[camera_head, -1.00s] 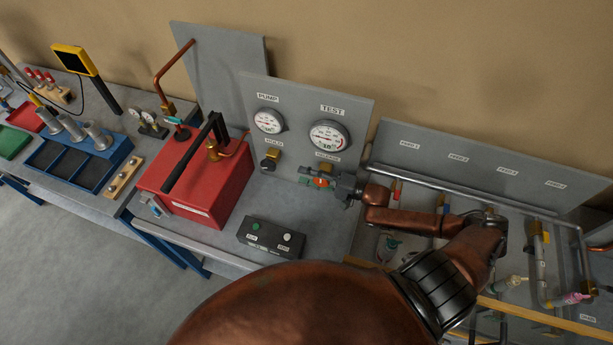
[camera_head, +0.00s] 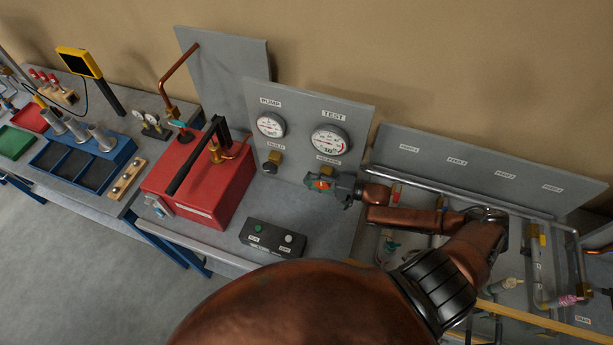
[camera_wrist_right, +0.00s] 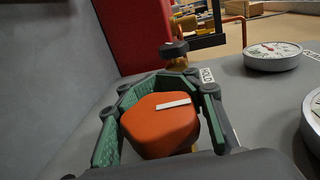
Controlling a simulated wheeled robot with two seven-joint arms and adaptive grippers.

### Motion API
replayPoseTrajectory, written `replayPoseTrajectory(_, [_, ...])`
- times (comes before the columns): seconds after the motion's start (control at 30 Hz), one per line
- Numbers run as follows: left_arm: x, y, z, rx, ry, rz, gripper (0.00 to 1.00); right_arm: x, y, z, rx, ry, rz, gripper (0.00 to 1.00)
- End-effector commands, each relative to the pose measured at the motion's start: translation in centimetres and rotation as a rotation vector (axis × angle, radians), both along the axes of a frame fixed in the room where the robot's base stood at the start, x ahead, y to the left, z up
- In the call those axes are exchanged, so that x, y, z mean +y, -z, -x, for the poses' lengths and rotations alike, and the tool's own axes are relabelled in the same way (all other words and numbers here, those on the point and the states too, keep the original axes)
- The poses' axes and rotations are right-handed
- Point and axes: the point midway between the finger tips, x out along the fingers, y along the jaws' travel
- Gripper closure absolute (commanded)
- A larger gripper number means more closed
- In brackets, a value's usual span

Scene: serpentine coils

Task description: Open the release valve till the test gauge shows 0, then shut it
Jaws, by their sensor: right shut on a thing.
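The release valve's orange knob (camera_wrist_right: 160,122) has a white mark on its face and sits between the green-padded fingers of my right gripper (camera_wrist_right: 165,115), which is shut on it. In the head view the right gripper (camera_head: 322,185) reaches the knob on the grey panel from the right. The TEST gauge (camera_head: 329,141) is above it; its needle is too small to read surely. The PUMP gauge (camera_head: 270,125) is to its left, with the dark HOLD valve knob (camera_head: 271,166) below. My left gripper is not in view.
A red pump box (camera_head: 200,180) with a black lever stands left of the panel. A dark control box (camera_head: 272,238) with a green and a white button lies in front. A pipe rack with a labelled board (camera_head: 480,165) is at the right.

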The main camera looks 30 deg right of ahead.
Motion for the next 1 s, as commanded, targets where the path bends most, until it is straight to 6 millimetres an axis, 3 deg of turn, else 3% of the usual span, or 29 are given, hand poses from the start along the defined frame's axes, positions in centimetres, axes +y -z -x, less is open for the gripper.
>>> replayPoseTrajectory(0.03, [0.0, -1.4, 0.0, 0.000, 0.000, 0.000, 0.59, -0.3, -0.3, 0.2, 0.033, 0.002, 0.028, 0.97])
replayPoseTrajectory(0.2, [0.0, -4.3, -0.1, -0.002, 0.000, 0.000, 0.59, -0.4, 0.3, 0.3, 0.144, 0.001, 0.124, 0.98])
replayPoseTrajectory(0.4, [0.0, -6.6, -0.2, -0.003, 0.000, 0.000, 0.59, -0.7, 1.4, 0.5, 0.288, 0.001, 0.248, 0.98])
replayPoseTrajectory(1.0, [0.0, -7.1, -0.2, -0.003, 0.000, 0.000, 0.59, -1.7, 3.7, 1.7, 0.633, 0.002, 0.540, 1.00])
